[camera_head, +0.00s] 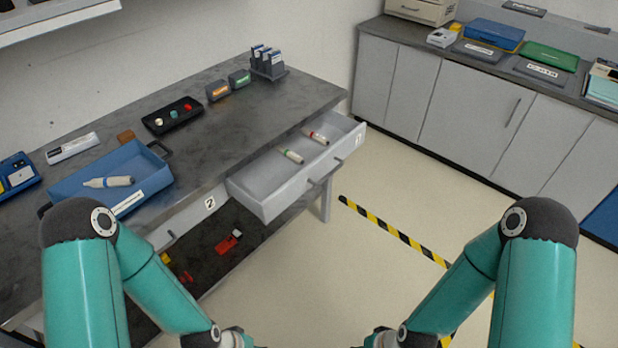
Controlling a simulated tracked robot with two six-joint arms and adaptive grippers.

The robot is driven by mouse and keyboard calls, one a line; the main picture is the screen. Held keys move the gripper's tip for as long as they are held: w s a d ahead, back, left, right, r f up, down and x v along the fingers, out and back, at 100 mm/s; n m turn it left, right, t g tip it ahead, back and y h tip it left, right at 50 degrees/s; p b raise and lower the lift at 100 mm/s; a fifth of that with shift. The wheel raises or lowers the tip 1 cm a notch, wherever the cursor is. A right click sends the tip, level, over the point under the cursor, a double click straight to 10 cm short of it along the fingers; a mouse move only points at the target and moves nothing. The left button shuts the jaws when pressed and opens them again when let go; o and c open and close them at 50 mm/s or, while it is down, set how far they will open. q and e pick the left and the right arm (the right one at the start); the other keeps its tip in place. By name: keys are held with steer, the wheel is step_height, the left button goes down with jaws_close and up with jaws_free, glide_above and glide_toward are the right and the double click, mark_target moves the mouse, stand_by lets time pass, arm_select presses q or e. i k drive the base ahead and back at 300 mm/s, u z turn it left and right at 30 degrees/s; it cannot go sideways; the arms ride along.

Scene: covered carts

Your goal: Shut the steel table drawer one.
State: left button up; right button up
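The steel table (215,122) stands on the left and reaches toward the back wall. Its drawer one (262,206) is pulled out at the right end of the table's front, with a bar handle (325,172) and a label that looks like a 1. Two white pen-like tubes lie inside, one with a green end (291,156) and one with a red end (315,137). A second front labelled 2 (210,203) sits to its left, flush with the table. My two arms come in from the bottom corners, apart from the drawer.
A blue tray (72,182) with a tube, a black tray (172,115) and small boxes stand on the table. A lower shelf (213,262) holds red and yellow items. Grey cabinets (460,105) line the right. The floor before the drawer is clear, with striped tape (395,232).

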mark_target(267, 187)
steer(key=z, duration=0.2)
steer(key=i, duration=1)
steer(key=u, duration=1.2)
steer(key=k, duration=1)
steer(key=z, duration=0.05)
steer(key=i, duration=0.95)
steer(key=z, duration=0.05)
